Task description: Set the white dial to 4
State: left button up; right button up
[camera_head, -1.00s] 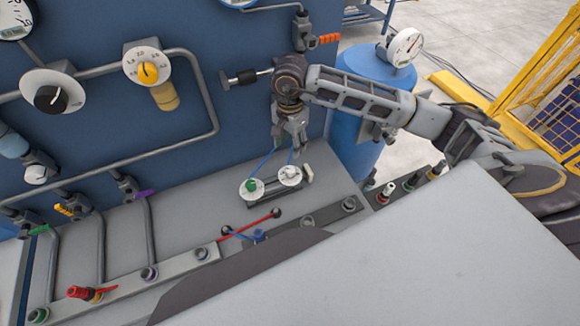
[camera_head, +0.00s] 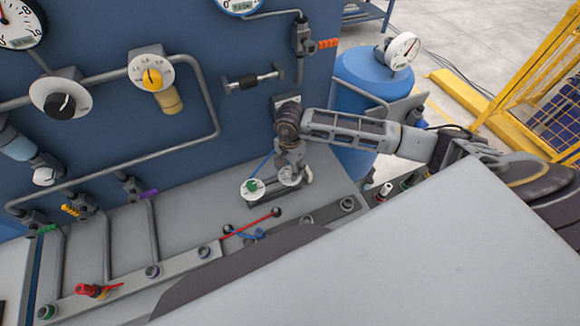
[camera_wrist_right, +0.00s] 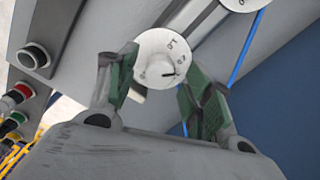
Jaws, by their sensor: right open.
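The white dial (camera_head: 289,176) sits on a small dark-railed mount on the grey bench. In the right wrist view the white dial (camera_wrist_right: 160,50) shows numbers and a short black pointer mark; the set number is too small to read surely. My right gripper (camera_head: 294,165) is just above the dial in the head view and covers part of it. In the right wrist view my right gripper (camera_wrist_right: 157,72) is open, its green-padded fingers on either side of the dial's lower part. I cannot tell whether they touch it. My left gripper is not in view.
A similar dial with a green knob (camera_head: 252,188) stands just left of the white dial. A blue cable rises near them. A red lever (camera_head: 250,224) lies in front. The blue panel (camera_head: 200,135) stands behind, and a blue tank (camera_head: 365,85) is to the right.

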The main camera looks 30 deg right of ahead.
jog(key=shift+f, duration=0.45)
jog(key=c, duration=1)
